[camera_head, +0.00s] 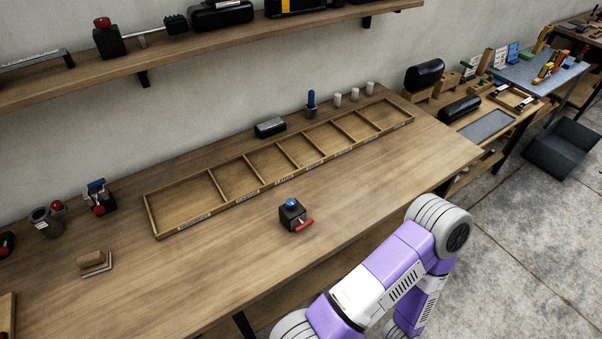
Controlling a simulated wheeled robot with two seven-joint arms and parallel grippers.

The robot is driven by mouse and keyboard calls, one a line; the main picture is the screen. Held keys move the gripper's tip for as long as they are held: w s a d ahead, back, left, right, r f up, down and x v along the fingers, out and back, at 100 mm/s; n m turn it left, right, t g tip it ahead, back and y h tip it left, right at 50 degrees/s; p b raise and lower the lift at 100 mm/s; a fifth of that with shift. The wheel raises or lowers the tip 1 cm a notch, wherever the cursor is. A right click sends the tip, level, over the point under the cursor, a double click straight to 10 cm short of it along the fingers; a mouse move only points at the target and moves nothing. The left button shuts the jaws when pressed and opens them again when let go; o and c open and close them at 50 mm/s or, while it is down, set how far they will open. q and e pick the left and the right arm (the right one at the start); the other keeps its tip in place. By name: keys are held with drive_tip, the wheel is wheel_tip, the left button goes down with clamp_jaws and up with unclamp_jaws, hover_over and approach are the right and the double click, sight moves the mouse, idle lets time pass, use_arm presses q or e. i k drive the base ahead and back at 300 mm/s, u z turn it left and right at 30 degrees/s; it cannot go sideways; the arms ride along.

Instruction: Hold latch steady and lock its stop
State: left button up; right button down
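A small dark block (291,217) stands on the wooden workbench, in front of a compartment tray. It has a blue ball (291,202) on top and a red handle (304,225) low on its right front side. This looks like the latch and its stop, though I cannot tell which part is the stop. One of my purple and white arms rises from the bottom right, with its bent joint off the bench's front edge. Neither gripper is in view, and nothing touches the block.
A long, empty wooden tray (232,205) with several compartments lies behind the block. A wooden piece with a metal angle (97,263) lies at the left. A red-and-blue device (98,197) stands behind it. A shelf (200,50) overhangs the back. Bench space around the block is clear.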

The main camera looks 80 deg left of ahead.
sight(291, 202)
drive_tip(key=i, duration=1)
drive_tip(key=u, duration=2.3)
